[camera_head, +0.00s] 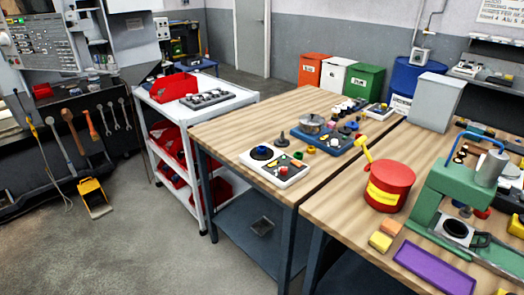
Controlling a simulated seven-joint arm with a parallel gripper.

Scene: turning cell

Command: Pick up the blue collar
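A small blue round piece (262,150), which looks like the blue collar, sits on a black disc on a light tray (293,180) near the left front of the wooden workbench (235,128). It is too small to tell whether it has a hole. Small red, yellow and dark pieces lie in the black square part of the same tray. Another small blue piece (353,126) is among the parts at a blue tray (334,142) farther back. My gripper is not in view.
A dark stemmed part (282,139) stands just behind the light tray. A metal pot-like part (312,124) is at the blue tray. To the right are a red can (389,187) and a green press (443,200). The bench's left part is clear.

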